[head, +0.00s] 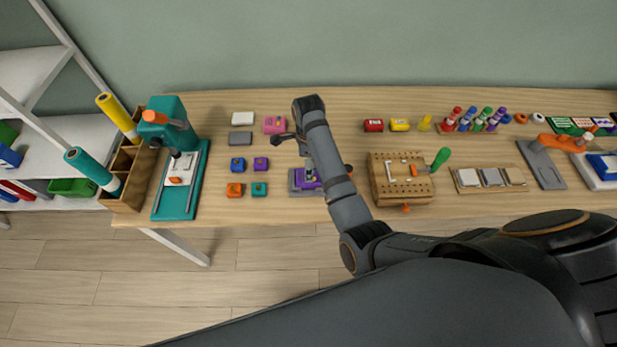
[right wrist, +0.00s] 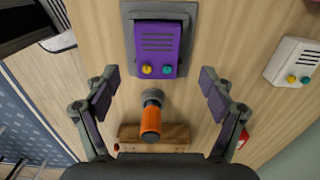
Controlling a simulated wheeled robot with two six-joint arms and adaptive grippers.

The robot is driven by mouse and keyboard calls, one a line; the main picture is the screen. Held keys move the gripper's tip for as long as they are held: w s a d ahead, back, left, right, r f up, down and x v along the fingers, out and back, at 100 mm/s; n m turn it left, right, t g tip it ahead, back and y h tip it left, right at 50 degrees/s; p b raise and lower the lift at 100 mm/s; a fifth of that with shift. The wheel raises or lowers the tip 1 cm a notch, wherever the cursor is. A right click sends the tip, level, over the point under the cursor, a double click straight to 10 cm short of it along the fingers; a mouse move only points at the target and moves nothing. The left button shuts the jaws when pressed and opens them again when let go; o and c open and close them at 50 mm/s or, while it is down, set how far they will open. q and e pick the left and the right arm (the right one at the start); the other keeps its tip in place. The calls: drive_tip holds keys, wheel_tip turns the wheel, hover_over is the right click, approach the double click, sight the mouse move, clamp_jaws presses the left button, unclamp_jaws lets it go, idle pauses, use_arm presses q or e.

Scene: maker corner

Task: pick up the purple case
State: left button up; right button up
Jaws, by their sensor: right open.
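The purple case (head: 308,180) sits in a grey holder (head: 294,188) near the front of the table in the head view, partly hidden by my right arm. My left gripper is not in view.
An orange-handled tool (right wrist: 151,122) by a wooden block (right wrist: 170,134) shows between my fingers in the wrist view. A white case (right wrist: 293,62) lies to the right there. In the head view, small coloured blocks (head: 237,165) lie left of the case and a wooden pegboard (head: 385,190) right.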

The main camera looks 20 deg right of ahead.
drive_tip(key=shift+d+f, duration=0.1)
drive_tip(key=shift+f, duration=0.8)
drive_tip(key=shift+s+f, duration=0.1)
drive_tip(key=shift+f, duration=0.25)
wheel_tip(320, 180, down, 4)
drive_tip(key=shift+s+f+p, duration=0.1)
drive_tip(key=shift+f+p, duration=0.15)
drive_tip(key=shift+p, duration=0.25)
drive_tip(key=shift+a, duration=0.2)
drive_tip(key=c, duration=1.3)
drive_tip(key=shift+r, duration=0.15)
